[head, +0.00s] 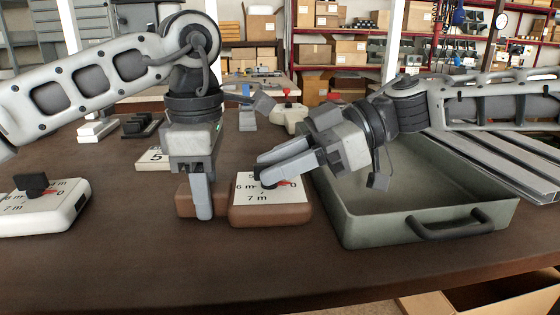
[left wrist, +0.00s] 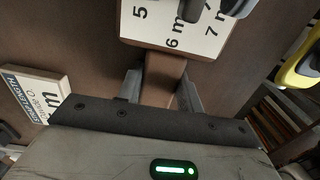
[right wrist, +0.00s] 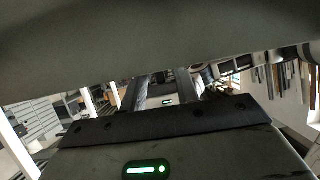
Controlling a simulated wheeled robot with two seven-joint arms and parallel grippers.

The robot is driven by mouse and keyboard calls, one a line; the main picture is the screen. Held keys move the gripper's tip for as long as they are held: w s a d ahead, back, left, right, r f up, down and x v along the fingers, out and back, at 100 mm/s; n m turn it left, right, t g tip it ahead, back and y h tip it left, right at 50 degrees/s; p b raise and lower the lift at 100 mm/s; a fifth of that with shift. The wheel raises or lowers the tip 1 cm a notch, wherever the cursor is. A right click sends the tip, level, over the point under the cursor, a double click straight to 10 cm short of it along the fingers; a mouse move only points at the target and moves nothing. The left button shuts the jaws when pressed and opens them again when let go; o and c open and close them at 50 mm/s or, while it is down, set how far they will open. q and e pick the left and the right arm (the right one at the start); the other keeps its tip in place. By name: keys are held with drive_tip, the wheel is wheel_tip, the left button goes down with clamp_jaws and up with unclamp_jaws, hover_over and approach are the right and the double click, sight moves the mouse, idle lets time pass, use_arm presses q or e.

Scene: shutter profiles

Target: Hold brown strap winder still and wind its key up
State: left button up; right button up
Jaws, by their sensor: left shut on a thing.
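The brown strap winder (head: 270,213) lies flat on the table, its white face printed with numbers up to 7 m; it also shows in the left wrist view (left wrist: 197,45). My left gripper (head: 200,205) points down and is shut on the winder's brown grip block (head: 184,203), which sits between both fingers in the left wrist view (left wrist: 161,85). The dark key (head: 268,182) stands on the winder's face. My right gripper (head: 262,168) reaches in from the right, tilted, with its fingers apart at the key. They partly hide the key and a red mark beside it.
A grey-green tray (head: 430,221) with a dark handle stands close right of the winder, under my right arm. Metal profiles (head: 500,160) lie beyond it. A white winder (head: 50,216) with a black key is at the left. The front table is clear.

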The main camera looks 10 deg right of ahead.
clamp_jaws()
drive_tip(key=shift+w+n+g, duration=0.1)
drive_tip(key=shift+n+g, duration=0.3)
drive_tip(key=shift+g, duration=0.1)
drive_tip(key=n+g, duration=0.3)
drive_tip(key=n+g+h, duration=0.1)
drive_tip(key=g, duration=0.1)
drive_tip(key=shift+w+a, duration=0.15)
drive_tip(key=shift+w, duration=0.15)
drive_tip(key=shift+w+a+n+g+h, duration=0.15)
drive_tip(key=shift+n+g+h, duration=1.65)
drive_tip(key=shift+n, duration=0.5)
